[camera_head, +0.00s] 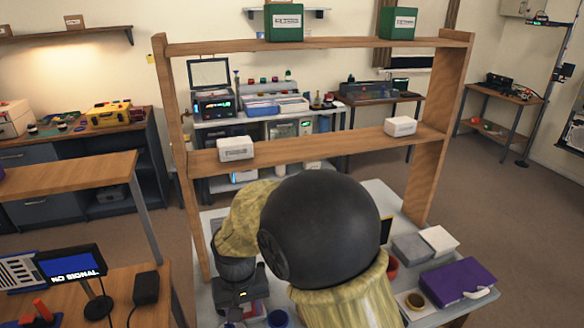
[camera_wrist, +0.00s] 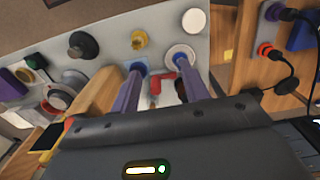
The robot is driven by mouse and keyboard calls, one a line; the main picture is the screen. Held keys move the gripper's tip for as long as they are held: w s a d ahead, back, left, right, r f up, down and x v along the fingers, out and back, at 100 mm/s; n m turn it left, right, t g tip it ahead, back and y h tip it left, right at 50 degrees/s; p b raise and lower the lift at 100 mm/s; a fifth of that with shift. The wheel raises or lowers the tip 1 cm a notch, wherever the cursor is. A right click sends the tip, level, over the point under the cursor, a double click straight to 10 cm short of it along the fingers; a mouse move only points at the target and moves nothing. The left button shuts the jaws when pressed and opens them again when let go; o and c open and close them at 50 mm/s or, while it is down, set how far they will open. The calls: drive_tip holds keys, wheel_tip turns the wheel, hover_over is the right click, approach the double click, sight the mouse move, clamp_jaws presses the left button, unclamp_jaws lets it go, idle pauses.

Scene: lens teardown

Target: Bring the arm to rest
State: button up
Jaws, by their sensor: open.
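My arm covers the middle of the worktable in the head view, with its large black joint in front. My gripper shows in the wrist view (camera_wrist: 160,64), with its two fingers apart over the light grey table (camera_wrist: 112,20). A small red item (camera_wrist: 154,87) lies between the fingers, and I cannot tell whether they touch it. A white disc (camera_wrist: 193,20), a yellow piece (camera_wrist: 139,39) and a black round part (camera_wrist: 83,45) lie near the fingertips. I see nothing held. In the head view my arm hides much of the table, and the fingertips are not clear there.
A wooden shelf frame (camera_head: 310,150) stands over the table's far side, close to my arm. A purple case (camera_head: 450,282) and a grey box (camera_head: 411,248) are at the right. A small screen (camera_head: 70,264) stands on the left desk. Cables (camera_wrist: 285,80) lie beside the gripper.

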drive_tip(key=s+d+r+m+t, duration=0.1)
drive_tip(key=s+d, duration=0.2)
drive_tip(key=d, duration=1)
drive_tip(key=s+d+r+m+t, duration=0.1)
drive_tip(key=s+d+r+m, duration=0.1)
drive_tip(key=d, duration=1.1)
drive_tip(key=shift+s+m+t, duration=0.3)
drive_tip(key=shift+s, duration=0.25)
